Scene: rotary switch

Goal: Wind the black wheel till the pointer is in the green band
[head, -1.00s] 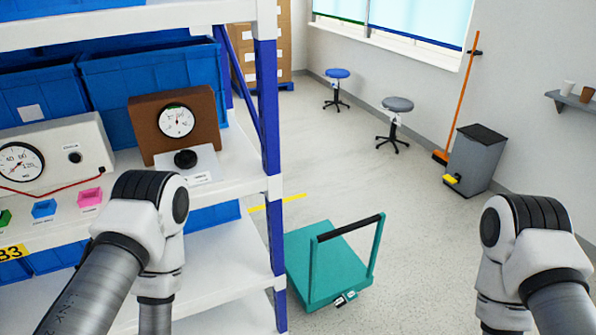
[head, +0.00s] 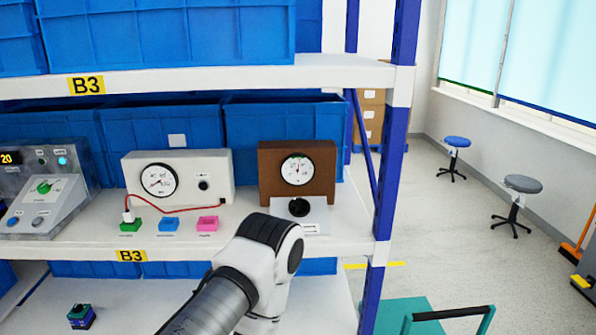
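The black wheel (head: 299,207) sits on a small light-grey panel (head: 313,228) at the front of a brown box (head: 326,172) on the middle shelf. A round white dial (head: 297,169) is set in the brown box. Its pointer stands roughly upright, with a small green mark near the top; whether the pointer lies inside the green band is too small to tell. My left arm comes up from the bottom, its wrist in front of and below the wheel, apart from it in the picture. My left gripper's fingers are hidden. My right gripper is out of view.
Left of the brown box stand a white meter box (head: 215,170) with a red wire and a grey control panel (head: 45,200). Green, blue and pink blocks (head: 208,224) line the shelf front. A blue post (head: 386,170) bounds the shelf at right. A teal cart (head: 385,315) stands beyond it.

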